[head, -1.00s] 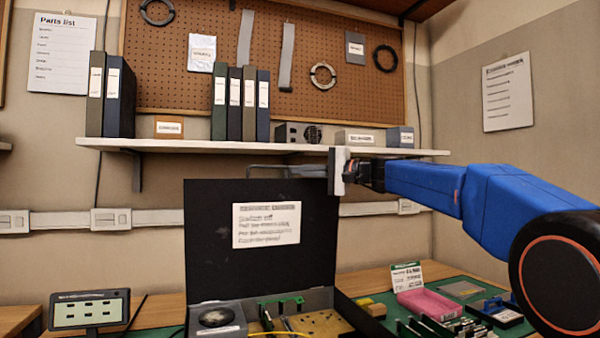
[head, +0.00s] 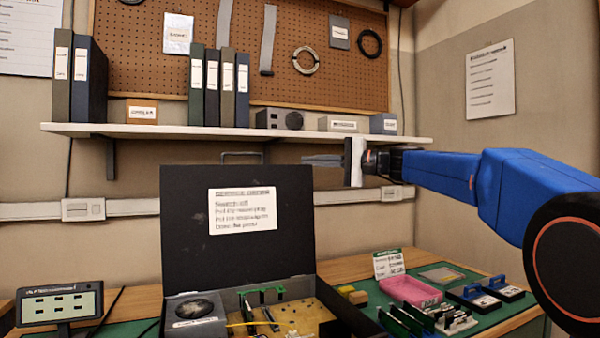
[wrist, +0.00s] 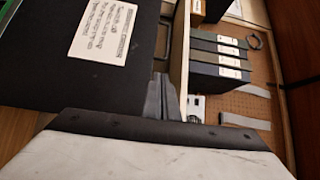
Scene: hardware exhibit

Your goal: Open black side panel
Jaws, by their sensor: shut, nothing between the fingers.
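The black side panel (head: 188,245) stands upright behind the open case in the head view, with a white instruction label (head: 242,210) on its face and a thin handle (head: 242,154) on its top edge. The panel also shows in the wrist view (wrist: 50,60), at the upper left. My gripper (head: 308,160) is to the right of the handle, level with the panel's top, and apart from it. Its fingers are shut and empty, pointing left. In the wrist view the shut fingers (wrist: 162,98) lie beside the panel's edge.
A shelf (head: 300,136) with binders and boxes runs behind and just above my gripper. The open case (head: 285,290) holds boards and a fan. A pink tray (head: 410,290) and parts lie on the green mat to the right. A small display (head: 60,304) stands at the left.

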